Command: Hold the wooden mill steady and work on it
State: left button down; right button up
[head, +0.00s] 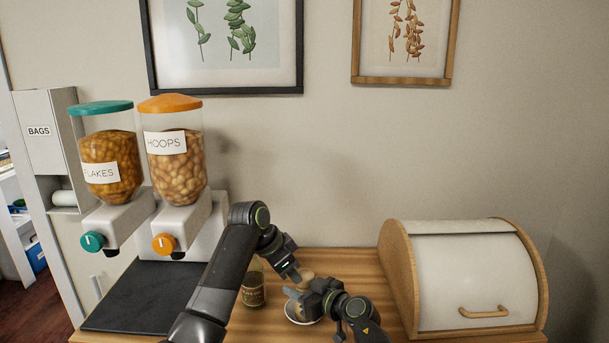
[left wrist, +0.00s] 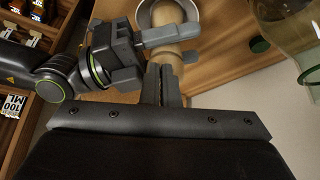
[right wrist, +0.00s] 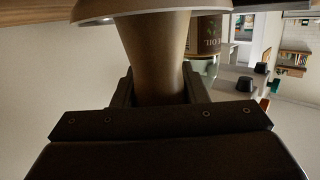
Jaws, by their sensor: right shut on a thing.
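The wooden mill (head: 306,273) stands over a small white bowl (head: 292,313) on the wooden counter. My right gripper (head: 298,290) is shut around the mill's body from the side. In the right wrist view the mill's body (right wrist: 153,50) fills the space between the fingers, with the bowl's rim (right wrist: 92,14) at its end. My left gripper (head: 296,275) is at the mill's top end. In the left wrist view its fingers (left wrist: 164,70) are close together at the mill's end (left wrist: 167,57), with only a narrow gap; no part of the mill shows clearly between them.
A glass jar with a dark label (head: 254,288) stands left of the bowl, close to my left arm. Two cereal dispensers (head: 178,170) stand at the left behind a dark mat (head: 140,312). A bread box (head: 470,275) stands at the right.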

pick_arm(q)
jog(key=shift+s+d, duration=0.2)
dwell(0.4)
jog(key=shift+s+a+f, duration=0.1)
jog(key=shift+s+a, duration=0.1)
jog(key=shift+a, duration=0.05)
notch_tip(320, 180, up, 6)
dwell(0.6)
jog(key=shift+a, duration=0.1)
notch_tip(320, 180, down, 6)
jog(key=w+a, duration=0.1)
jog(key=w, duration=0.1)
jog(key=shift+w+a, duration=0.3)
dwell(0.5)
